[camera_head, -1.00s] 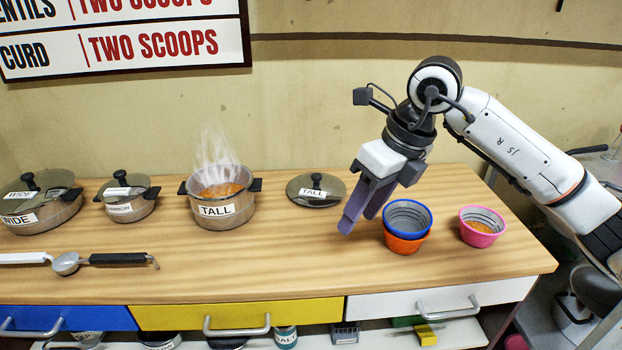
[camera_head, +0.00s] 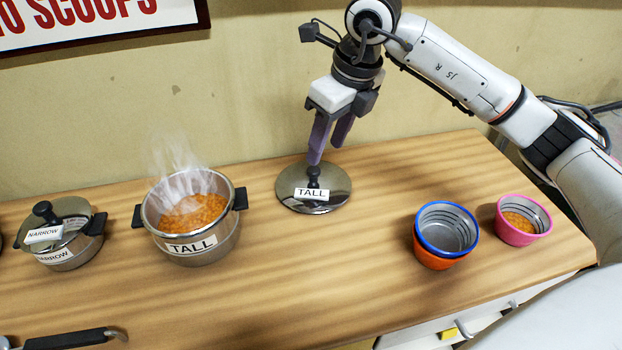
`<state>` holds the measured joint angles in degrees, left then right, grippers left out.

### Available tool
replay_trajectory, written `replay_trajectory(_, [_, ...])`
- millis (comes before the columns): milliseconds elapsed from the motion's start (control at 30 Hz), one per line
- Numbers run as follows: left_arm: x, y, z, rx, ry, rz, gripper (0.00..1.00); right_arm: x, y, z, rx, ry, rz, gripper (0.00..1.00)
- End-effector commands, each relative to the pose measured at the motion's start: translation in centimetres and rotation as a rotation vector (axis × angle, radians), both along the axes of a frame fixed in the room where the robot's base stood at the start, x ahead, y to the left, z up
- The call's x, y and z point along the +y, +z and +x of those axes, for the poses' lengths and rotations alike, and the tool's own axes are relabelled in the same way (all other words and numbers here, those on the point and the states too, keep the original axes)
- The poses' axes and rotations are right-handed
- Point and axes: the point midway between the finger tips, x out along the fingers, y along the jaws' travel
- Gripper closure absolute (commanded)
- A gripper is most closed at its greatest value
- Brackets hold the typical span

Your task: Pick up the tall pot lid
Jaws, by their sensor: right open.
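The tall pot lid (camera_head: 330,200) lies flat on the wooden counter, right of the tall pot. It is round and shiny, with a black knob and a label reading TALL. My right gripper (camera_head: 324,158) is just above the lid, pointing down with its purple fingers apart and empty. The fingertips are near the top of the knob; I cannot tell whether they touch it. The tall pot (camera_head: 192,247) stands uncovered, steaming and filled with orange food. My left gripper is not in view.
A lidded narrow pot (camera_head: 70,256) stands at the left. A blue cup (camera_head: 446,228) nested in an orange cup (camera_head: 436,259) and a pink cup (camera_head: 518,236) with orange grains stand at the right. A black ladle handle (camera_head: 65,340) lies at front left. The middle counter is clear.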

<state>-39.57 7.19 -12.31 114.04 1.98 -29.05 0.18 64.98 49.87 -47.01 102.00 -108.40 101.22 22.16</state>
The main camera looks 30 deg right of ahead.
Motion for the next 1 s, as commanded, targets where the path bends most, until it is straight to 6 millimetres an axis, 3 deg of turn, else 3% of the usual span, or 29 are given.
replay_trajectory(267, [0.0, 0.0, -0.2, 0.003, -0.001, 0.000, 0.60, 0.6, -2.4, 0.7, 0.003, 0.002, 0.002, 0.56])
replay_trajectory(500, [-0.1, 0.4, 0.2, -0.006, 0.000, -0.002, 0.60, 1.4, -5.7, 1.7, 0.002, 0.001, 0.001, 0.56])
replay_trajectory(767, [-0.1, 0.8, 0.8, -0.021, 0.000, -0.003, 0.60, 1.4, -6.1, 1.9, -0.001, 0.001, 0.000, 0.56])
replay_trajectory(1000, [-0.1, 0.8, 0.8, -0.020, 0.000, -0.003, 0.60, 1.4, -6.1, 1.9, -0.001, 0.001, 0.001, 0.97])
